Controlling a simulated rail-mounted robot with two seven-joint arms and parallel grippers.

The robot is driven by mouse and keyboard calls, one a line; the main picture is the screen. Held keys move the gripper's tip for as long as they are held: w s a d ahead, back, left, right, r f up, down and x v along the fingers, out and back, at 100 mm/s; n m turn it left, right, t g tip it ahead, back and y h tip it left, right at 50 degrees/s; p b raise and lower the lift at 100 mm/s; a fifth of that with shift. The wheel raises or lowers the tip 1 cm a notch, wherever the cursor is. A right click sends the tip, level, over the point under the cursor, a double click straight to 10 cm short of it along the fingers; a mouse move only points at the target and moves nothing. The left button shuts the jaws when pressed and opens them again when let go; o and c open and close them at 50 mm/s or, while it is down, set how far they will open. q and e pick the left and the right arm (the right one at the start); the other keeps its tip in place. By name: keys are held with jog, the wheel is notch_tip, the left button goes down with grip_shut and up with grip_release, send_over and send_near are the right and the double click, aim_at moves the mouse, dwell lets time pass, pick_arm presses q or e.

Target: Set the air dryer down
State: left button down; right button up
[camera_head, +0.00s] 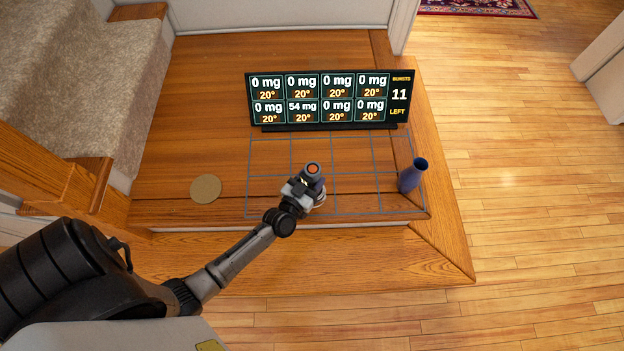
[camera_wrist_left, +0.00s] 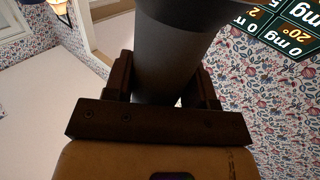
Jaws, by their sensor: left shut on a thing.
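My left gripper (camera_head: 305,187) is shut on the air dryer (camera_head: 313,169), over the blue-lined grid (camera_head: 352,195) on the wooden landing. From above, the dryer shows a round end with a dark rim and an orange centre. In the left wrist view, the air dryer (camera_wrist_left: 168,70) is a dark grey cylinder between the two fingers. The gripper hides its lower part in the head view, so I cannot tell whether it touches the wood. My right gripper is not in view.
A blue, narrow-waisted vessel (camera_head: 411,176) stands at the grid's right edge. A display board (camera_head: 330,98) behind the grid reads "54 mg" in one cell, "0 mg" in the others and "11" bursts left. A cork disc (camera_head: 205,189) lies left of the grid. Carpeted stairs (camera_head: 85,60) rise at left.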

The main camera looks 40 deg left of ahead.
pick_arm(q)
jog(key=shift+w+r, duration=0.1)
jog(key=shift+r, duration=0.1)
jog(key=shift+f, duration=0.6)
jog(key=shift+c, duration=2.1)
grip_release()
jog(key=shift+f, duration=0.1)
